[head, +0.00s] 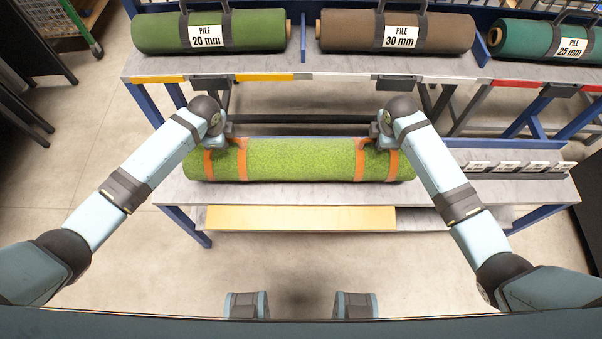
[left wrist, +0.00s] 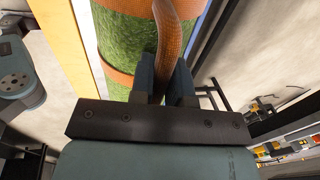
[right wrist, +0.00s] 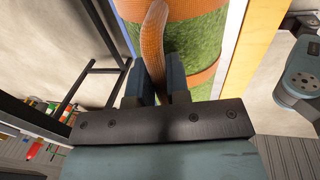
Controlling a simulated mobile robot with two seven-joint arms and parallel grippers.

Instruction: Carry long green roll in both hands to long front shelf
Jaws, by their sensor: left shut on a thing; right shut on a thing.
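The long green roll (head: 300,160) is bright green with orange straps near both ends. It lies level, left to right, at the front shelf (head: 480,190); I cannot tell whether it rests on it or hangs just above. My left gripper (head: 217,138) is at the roll's left strap, and the left wrist view shows its fingers (left wrist: 165,85) shut on an orange strap handle (left wrist: 176,40). My right gripper (head: 382,138) is at the right strap. The right wrist view shows its fingers (right wrist: 160,85) shut on the other orange handle (right wrist: 152,40).
A higher shelf (head: 350,68) behind holds a dark green roll (head: 260,30), a brown roll (head: 440,33) and a teal roll (head: 520,38). Small sample pieces (head: 510,168) stand on the front shelf right of the roll. A green cart (head: 60,20) is at the far left. The floor in front is clear.

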